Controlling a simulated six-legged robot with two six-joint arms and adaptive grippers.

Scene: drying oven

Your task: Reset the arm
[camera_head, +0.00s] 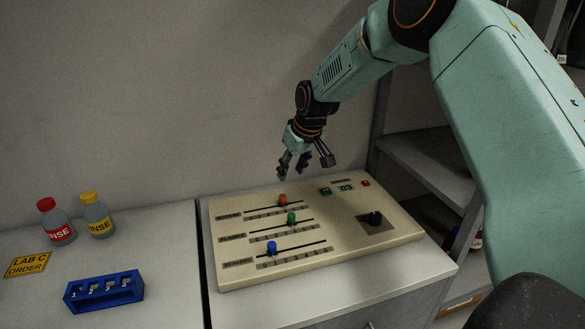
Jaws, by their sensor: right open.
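My right arm comes in from the right, and my right gripper (303,168) hangs open and empty, fingers pointing down, above the back part of a beige control panel (345,257). The panel lies on a grey cabinet top. It has three sliders: an orange knob (282,200) at the back, a green knob (292,217) in the middle and a blue knob (272,248) at the front left. A black knob (375,219) sits on its right side. The gripper looks apart from the panel. My left gripper is not in view.
On the left counter (170,235) stand a red-capped bottle (57,225) and a yellow-capped bottle (97,217). A blue numbered rack (104,292) and a yellow "LAB C ORDER" label (28,265) are in front. Grey shelves (425,158) stand at the right behind my arm.

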